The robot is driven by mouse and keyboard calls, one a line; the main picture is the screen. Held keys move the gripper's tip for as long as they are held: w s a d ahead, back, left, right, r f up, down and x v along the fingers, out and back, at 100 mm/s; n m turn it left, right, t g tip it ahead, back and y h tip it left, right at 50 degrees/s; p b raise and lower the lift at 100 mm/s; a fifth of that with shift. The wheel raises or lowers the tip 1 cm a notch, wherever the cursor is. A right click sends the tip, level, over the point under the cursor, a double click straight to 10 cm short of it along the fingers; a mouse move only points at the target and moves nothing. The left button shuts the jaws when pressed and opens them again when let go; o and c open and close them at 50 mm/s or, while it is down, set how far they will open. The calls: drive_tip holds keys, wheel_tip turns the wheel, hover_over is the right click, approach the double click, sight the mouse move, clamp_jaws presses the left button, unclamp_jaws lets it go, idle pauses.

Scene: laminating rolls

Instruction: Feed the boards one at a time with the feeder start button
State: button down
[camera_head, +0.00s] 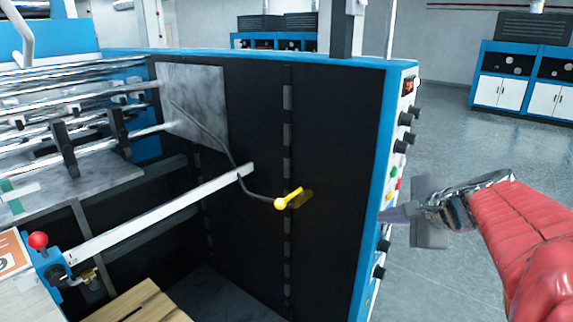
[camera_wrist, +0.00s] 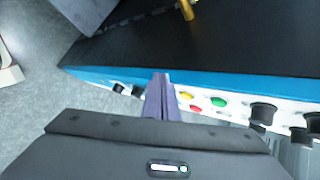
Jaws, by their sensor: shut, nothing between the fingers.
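The laminating machine's control panel (camera_head: 396,160) runs down the right end of the black side wall. It carries a green button (camera_head: 393,172), a red button (camera_head: 399,184) and a yellow button (camera_head: 390,197). No label is readable, so I cannot tell which is the feeder start button. My gripper (camera_head: 384,215) is shut and empty, its tip just below these buttons. In the wrist view the fingers (camera_wrist: 160,92) overlap the panel left of the red button (camera_wrist: 194,108) and green button (camera_wrist: 219,102); contact cannot be told. No board is clearly identifiable.
A yellow-handled lever (camera_head: 290,198) sticks out from the side wall. Rollers (camera_head: 80,85) and a wooden pallet (camera_head: 140,303) are at left.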

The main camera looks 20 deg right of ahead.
sight(394, 172)
drive_tip(key=s+d+r+m+t+h, duration=0.1)
drive_tip(key=s+d+r+m+t, duration=0.1)
drive_tip(key=d+m, duration=0.3)
drive_tip(key=s+d+r+m+t+h, duration=0.1)
drive_tip(key=d+r+m, duration=0.3)
drive_tip(key=d, duration=0.4)
drive_tip(key=shift+s+r+m+t, duration=0.2)
drive_tip(key=shift+s+m+t, duration=0.15)
drive_tip(key=shift+m+t, duration=0.35)
drive_tip(key=shift+w, duration=0.1)
drive_tip(key=w+a, duration=0.5)
drive_tip(key=w, duration=0.2)
drive_tip(key=shift+a, duration=0.1)
idle(1.1)
drive_tip(key=shift+w+a, duration=0.5)
drive_tip(key=shift+w, duration=0.05)
idle(1.1)
drive_tip(key=shift+s+d, duration=0.1)
idle(0.3)
drive_tip(key=shift+s+d, duration=0.4)
drive_tip(key=shift+s, duration=0.2)
